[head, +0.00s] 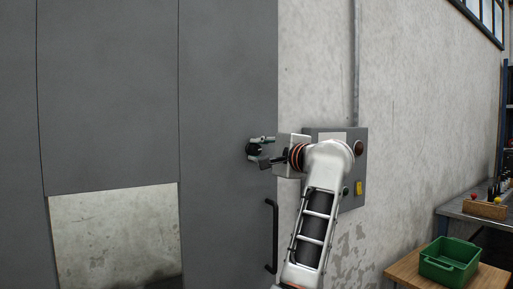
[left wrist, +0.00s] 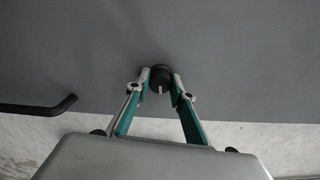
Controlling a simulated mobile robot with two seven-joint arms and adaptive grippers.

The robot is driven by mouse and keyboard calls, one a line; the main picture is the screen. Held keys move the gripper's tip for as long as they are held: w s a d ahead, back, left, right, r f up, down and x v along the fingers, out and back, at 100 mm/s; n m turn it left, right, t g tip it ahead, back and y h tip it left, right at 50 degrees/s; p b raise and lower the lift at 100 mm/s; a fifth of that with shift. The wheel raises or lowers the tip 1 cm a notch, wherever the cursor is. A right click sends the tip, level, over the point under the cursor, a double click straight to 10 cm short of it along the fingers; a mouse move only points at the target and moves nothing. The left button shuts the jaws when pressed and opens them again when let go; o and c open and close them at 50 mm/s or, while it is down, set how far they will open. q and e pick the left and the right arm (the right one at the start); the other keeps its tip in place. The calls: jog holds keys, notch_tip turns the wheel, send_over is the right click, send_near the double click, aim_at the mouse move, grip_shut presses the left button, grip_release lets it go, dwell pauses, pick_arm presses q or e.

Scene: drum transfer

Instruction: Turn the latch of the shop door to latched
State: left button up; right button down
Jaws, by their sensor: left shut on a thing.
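The shop door (head: 105,110) is a large grey panelled door filling the left of the head view. Its latch is a round black knob (left wrist: 160,77) with a pale mark line, seen in the left wrist view against the grey door. My left gripper (left wrist: 161,82) has one finger on each side of the knob and is shut on it. In the head view the left gripper (head: 258,150) is at the door's right edge, partly covering the knob. In the wrist view the mark points down the picture, toward my wrist. My right gripper is not in view.
A black door handle (head: 271,236) is below the knob. A grey control box (head: 352,200) with a yellow patch is on the wall behind my arm. A green crate (head: 449,262) stands on a wooden table (head: 405,270) at lower right.

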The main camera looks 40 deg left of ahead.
pick_arm(q)
jog(key=shift+m, duration=0.6)
jog(key=o, duration=1.1)
